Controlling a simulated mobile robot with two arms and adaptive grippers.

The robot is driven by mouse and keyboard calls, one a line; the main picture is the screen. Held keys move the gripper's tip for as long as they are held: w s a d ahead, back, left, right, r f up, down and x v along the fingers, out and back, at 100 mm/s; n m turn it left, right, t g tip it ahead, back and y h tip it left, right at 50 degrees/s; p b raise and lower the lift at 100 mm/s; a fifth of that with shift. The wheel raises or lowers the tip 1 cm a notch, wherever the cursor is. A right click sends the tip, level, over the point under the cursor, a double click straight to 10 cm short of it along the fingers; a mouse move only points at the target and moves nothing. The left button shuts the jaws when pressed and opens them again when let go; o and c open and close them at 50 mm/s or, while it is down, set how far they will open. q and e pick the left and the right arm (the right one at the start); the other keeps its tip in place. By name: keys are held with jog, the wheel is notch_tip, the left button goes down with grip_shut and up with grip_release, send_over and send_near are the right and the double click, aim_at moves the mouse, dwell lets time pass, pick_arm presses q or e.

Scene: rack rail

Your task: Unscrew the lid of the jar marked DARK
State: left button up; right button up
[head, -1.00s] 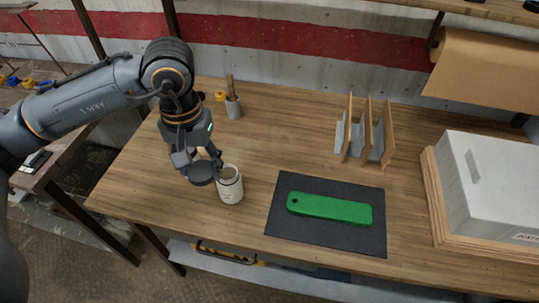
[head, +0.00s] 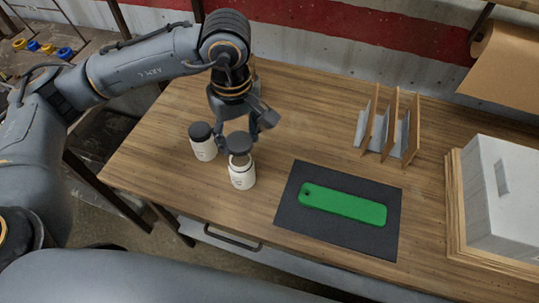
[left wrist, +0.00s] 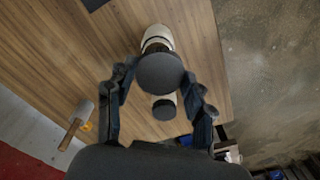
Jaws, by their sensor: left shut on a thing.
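My left gripper (head: 243,128) is shut on a dark round lid (head: 239,142). The lid is just above a white jar (head: 242,175), apart from it, and the jar's open mouth shows below it. The lid also shows between the fingers in the left wrist view (left wrist: 160,73), with part of the white jar (left wrist: 157,36) behind it. A second white jar (head: 203,147) with a dark lid on stands upright to the left; it also shows in the left wrist view (left wrist: 165,107). The jar labels are too small to read. My right gripper is not in view.
A green bar (head: 342,205) lies on a dark mat (head: 297,228) right of the jars. A wooden divider rack (head: 388,125) and a pale box (head: 505,185) stand farther right. The wooden table's (head: 200,205) front edge is close to the jars.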

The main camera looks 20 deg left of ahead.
pick_arm(q)
jog(key=n, duration=0.4)
jog(key=d+n, duration=0.1)
jog(key=shift+s+f+n+p, duration=0.25)
jog(key=shift+s+n+p, duration=0.05)
jog(key=shift+s+n, duration=0.1)
jog(key=n, duration=0.5)
jog(key=shift+s+d+f, duration=0.1)
jog(key=shift+d+f, duration=0.2)
jog(key=shift+d, duration=0.05)
jog(key=n+p, duration=0.1)
jog(key=n, duration=0.5)
jog(key=n+p, duration=0.5)
jog(key=n, duration=2.2)
send_over(269, 158)
notch_tip(269, 158, down, 12)
jog(key=shift+s+f, duration=0.15)
notch_tip(269, 158, down, 3)
jog(key=shift+f+p, duration=0.1)
jog(key=shift+p, duration=0.25)
